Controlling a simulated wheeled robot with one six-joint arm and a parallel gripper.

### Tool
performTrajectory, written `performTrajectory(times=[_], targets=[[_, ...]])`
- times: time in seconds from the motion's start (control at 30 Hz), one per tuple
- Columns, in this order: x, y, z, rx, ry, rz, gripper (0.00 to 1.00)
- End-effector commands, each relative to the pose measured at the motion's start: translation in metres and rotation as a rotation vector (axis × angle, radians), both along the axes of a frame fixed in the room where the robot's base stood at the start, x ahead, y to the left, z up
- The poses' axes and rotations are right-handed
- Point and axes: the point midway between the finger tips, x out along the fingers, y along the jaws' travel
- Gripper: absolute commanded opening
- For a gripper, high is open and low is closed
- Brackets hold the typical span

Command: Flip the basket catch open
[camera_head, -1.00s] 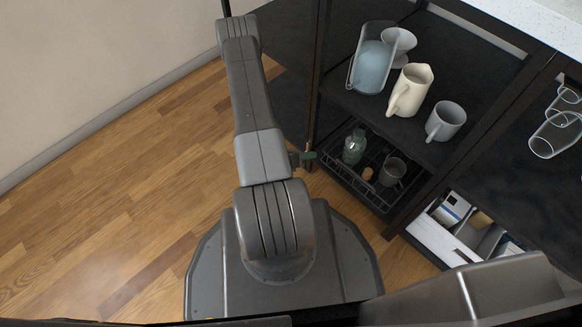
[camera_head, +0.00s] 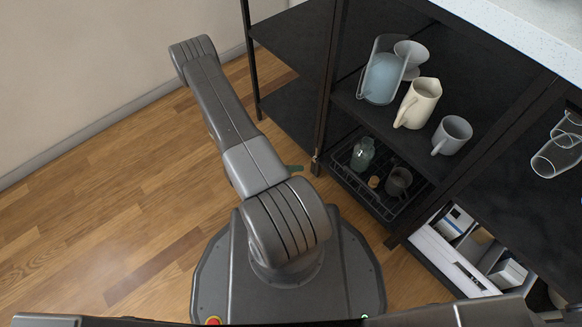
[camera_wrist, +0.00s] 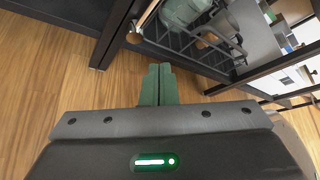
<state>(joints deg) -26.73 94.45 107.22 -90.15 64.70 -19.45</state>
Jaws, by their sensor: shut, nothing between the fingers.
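The dark wire basket (camera_head: 388,211) sits low in the black cabinet frame, and its wire side shows at the top of the wrist view (camera_wrist: 183,49). A small tan bar with a dark end (camera_wrist: 134,37), which looks like the catch, is at the basket's left end beside the cabinet post. In the head view a small light part shows at this corner (camera_head: 315,163). My gripper (camera_wrist: 158,68) has its green fingers together and empty. It is in front of the basket, apart from the bar. In the head view only its green fingertip (camera_head: 294,168) shows past my arm.
The basket holds a green glass bottle (camera_head: 362,154), a cork-coloured piece (camera_head: 374,182) and a dark mug (camera_head: 398,181). A cream jug (camera_head: 417,103) and a grey mug (camera_head: 452,135) stand on the shelf above. A black post (camera_wrist: 112,35) borders the basket. The wooden floor at left is clear.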

Motion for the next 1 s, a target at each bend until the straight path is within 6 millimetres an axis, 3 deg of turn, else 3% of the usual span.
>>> performTrajectory(times=[0.3, 1.0], targets=[[-0.002, 0.014, -0.0003, 0.0, 0.001, 0.0, 0.0], [-0.0016, 0.0099, -0.0008, -0.001, 0.001, -0.002, 0.0]])
